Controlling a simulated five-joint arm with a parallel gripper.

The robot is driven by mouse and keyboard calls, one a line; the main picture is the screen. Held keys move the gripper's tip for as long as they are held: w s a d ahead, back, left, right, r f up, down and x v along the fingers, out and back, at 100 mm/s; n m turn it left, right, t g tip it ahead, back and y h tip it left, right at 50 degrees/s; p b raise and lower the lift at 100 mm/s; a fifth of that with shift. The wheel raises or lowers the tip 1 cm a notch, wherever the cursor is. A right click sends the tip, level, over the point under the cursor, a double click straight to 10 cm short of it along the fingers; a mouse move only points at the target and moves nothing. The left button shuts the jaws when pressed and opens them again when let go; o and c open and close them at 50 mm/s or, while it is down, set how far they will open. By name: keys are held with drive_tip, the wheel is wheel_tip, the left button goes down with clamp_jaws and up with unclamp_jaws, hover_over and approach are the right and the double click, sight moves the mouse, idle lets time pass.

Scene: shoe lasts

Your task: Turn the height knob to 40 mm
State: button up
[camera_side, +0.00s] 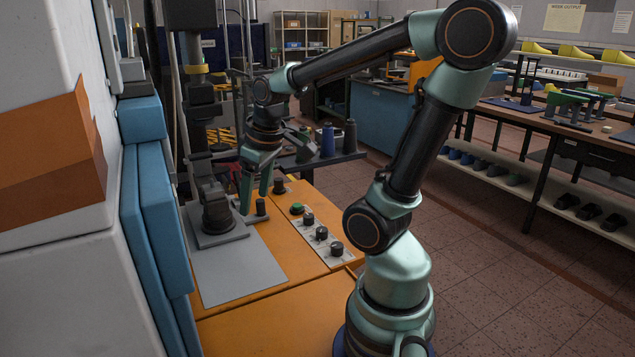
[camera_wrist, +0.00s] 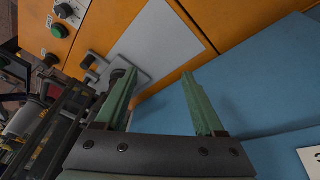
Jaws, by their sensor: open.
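Three black knobs (camera_side: 321,232) sit in a row on a pale panel strip on the orange bench top in the side view. Which is the height knob, and any scale, I cannot read. My gripper (camera_side: 254,203) is open and empty, left of the panel row. In the wrist view the open fingers (camera_wrist: 159,73) point across the grey plate; a panel knob (camera_wrist: 65,11) and green button (camera_wrist: 58,31) show upper left.
A grey plate (camera_side: 235,272) lies on the orange bench, with a dark upright machine column (camera_side: 200,120) on it. Blue padded panels (camera_side: 160,215) stand along the left. Thread spools (camera_side: 328,140) stand behind. The front bench top is clear.

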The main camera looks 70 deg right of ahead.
drive_tip(key=s+d+f+m+g, duration=0.1)
drive_tip(key=s+d+f, duration=0.15)
drive_tip(key=d, duration=0.25)
drive_tip(key=s+d+f+g, duration=0.1)
drive_tip(key=s+d+f, duration=0.15)
drive_tip(key=d, duration=0.35)
drive_tip(key=g+y, duration=0.1)
approach(338, 245)
drive_tip(key=shift+m, duration=0.4)
drive_tip(key=f, duration=0.9)
drive_tip(key=shift+w+d, duration=0.15)
drive_tip(key=shift+w, duration=0.05)
clamp_jaws()
